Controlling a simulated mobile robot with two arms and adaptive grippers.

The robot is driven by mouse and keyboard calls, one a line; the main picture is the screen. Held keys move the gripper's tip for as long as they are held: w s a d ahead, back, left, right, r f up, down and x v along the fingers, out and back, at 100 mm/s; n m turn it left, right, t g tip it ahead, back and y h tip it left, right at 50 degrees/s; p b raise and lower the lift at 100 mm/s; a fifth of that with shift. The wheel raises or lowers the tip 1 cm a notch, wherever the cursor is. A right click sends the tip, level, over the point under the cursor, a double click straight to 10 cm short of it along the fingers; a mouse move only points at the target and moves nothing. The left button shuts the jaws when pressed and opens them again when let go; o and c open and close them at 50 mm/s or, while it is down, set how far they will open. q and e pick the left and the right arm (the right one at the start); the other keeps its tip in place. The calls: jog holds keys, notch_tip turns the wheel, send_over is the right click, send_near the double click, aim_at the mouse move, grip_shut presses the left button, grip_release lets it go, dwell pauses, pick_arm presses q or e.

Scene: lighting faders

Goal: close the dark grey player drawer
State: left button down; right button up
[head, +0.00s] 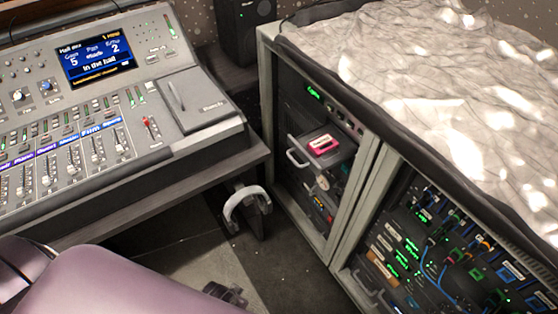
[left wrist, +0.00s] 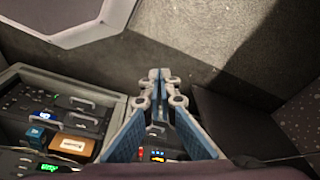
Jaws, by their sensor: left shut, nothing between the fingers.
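The player drawer (head: 332,150) is dark grey and stands pulled out of the left bay of the rack cabinet (head: 268,120). A pink item with a pale label (head: 323,144) lies on top of it, and a light curved handle (head: 296,155) is at its front. My left gripper shows in the left wrist view (left wrist: 158,78) with its blue-padded fingers together and nothing between them. I cannot clearly tell it in the head view, so its distance from the drawer is unclear. My right gripper is not in view.
A lighting desk (head: 95,110) with a lit screen fills the left. The right bay (head: 430,245) holds cabled gear. A crumpled cloth (head: 430,80) covers the cabinet top. Floor (head: 280,275) shows between desk and cabinet.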

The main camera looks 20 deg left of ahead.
pick_arm(q)
jog(key=w+a+r+m+t+h+b, duration=0.1)
jog(key=w+a+r+m+t+h, duration=0.15)
jog(key=w+r+m, duration=0.75)
jog(key=w+a+r+m+t+h, duration=0.1)
jog(key=w+r+m+t+h, duration=0.4)
jog(key=r, duration=0.8)
jog(key=w+a+r+m+t+h+b, duration=0.1)
jog(key=w+a+r+m+t+h, duration=0.15)
jog(key=w+r+m, duration=0.8)
jog(key=w+d+f+n+p, duration=0.1)
jog(key=w+d+n, duration=0.1)
jog(key=w+d, duration=0.6)
jog(key=shift+w+d+f+y+p, duration=0.3)
jog(key=shift+w+f+y+p, duration=0.1)
jog(key=shift+w, duration=0.2)
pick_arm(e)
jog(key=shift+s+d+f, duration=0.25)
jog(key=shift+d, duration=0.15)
